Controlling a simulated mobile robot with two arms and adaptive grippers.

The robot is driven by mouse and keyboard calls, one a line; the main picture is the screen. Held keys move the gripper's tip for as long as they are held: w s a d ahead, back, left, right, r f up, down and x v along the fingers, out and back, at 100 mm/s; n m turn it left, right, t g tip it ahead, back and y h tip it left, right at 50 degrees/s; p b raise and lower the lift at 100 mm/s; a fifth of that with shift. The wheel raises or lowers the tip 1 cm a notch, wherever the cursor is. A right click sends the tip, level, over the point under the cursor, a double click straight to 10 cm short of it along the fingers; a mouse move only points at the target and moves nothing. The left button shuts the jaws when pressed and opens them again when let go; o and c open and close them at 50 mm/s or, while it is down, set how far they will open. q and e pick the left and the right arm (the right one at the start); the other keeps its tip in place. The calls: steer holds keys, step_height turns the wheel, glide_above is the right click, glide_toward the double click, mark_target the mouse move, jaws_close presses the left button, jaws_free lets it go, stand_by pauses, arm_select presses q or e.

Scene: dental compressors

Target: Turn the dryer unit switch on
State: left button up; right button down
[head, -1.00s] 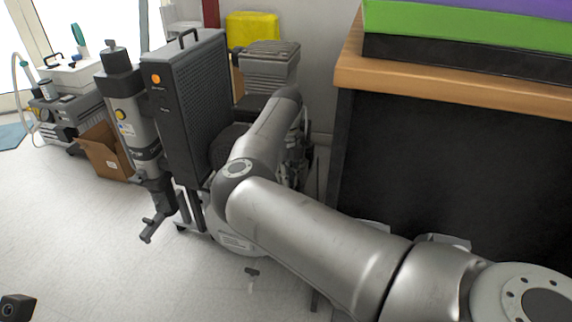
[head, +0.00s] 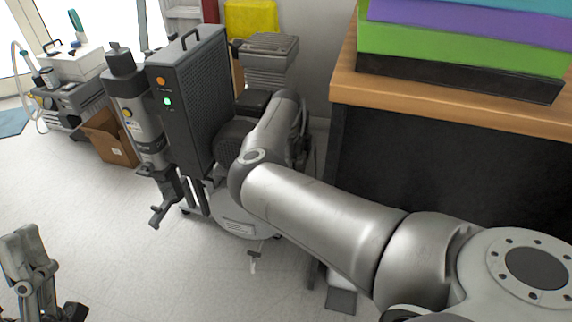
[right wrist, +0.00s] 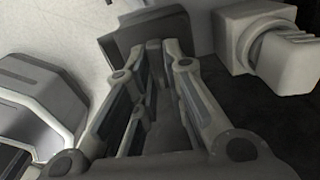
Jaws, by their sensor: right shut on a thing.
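The dryer unit (head: 190,100) is a tall dark box with a ribbed side and a top handle, standing on the compressor (head: 240,215). Its front has an orange round button and, below it, a lit green light (head: 167,101). My right arm reaches behind the compressor, so its gripper is hidden in the head view. In the right wrist view my right gripper (right wrist: 154,48) is shut, its fingers close together at a dark grey block-like part (right wrist: 118,42). I cannot tell whether this is the switch. My left gripper (head: 45,285) shows partly at the lower left, away from the unit.
A wooden-topped cabinet (head: 440,105) with stacked coloured boxes (head: 450,45) stands close on the right. A cardboard box (head: 108,138) and another machine (head: 70,105) stand at the left. The floor in front is free.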

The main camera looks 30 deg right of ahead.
steer(key=shift+r+n+p, duration=0.1)
steer(key=shift+n+p, duration=0.2)
arm_select(q)
steer(key=shift+w+d+f+g+y, duration=0.15)
steer(key=shift+w+f+g+y, duration=0.15)
steer(key=shift+w+f+g, duration=0.55)
steer(key=shift+w+d+f+g+y, duration=0.1)
steer(key=shift+w+f+g+y, duration=0.2)
steer(key=shift+w+f+g, duration=0.5)
steer(key=shift+w+f+t, duration=0.1)
steer(key=shift+w+t, duration=0.15)
steer(key=shift+w, duration=0.05)
arm_select(e)
steer(key=c, duration=1.5)
jaws_free()
step_height(320, 180, up, 12)
steer(key=shift+f, duration=0.1)
